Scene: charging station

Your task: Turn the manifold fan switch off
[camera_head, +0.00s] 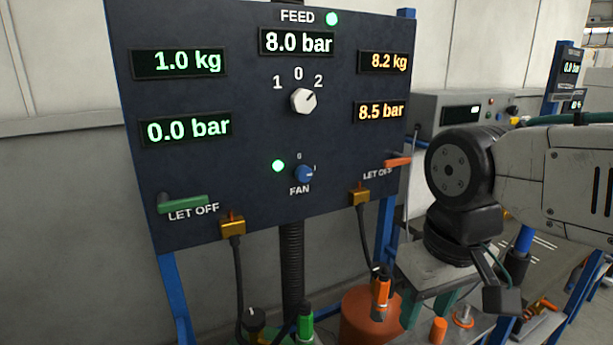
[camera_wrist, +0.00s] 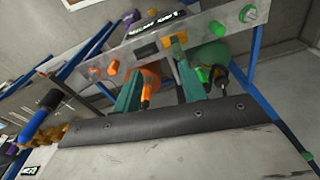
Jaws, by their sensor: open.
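The fan switch (camera_head: 304,173) is a small blue knob low on the dark manifold panel (camera_head: 235,95), above the word FAN. Its pointer is turned to the right, toward the 1 mark rather than the 0 above it. A green lamp (camera_head: 278,166) glows just left of it. My gripper (camera_head: 424,302) points down to the right of and below the switch, well apart from it. Its teal fingers are spread, with nothing held between them. They also show in the wrist view (camera_wrist: 157,62). The switch cannot be made out in the wrist view.
A white FEED selector (camera_head: 303,100) sits above the fan switch. A green LET OFF lever (camera_head: 183,203) and an orange lever (camera_head: 397,162) flank it. Cabled brass connectors (camera_head: 232,226) hang at the panel's lower edge. Orange (camera_head: 381,290) and green (camera_head: 305,322) fittings stand below.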

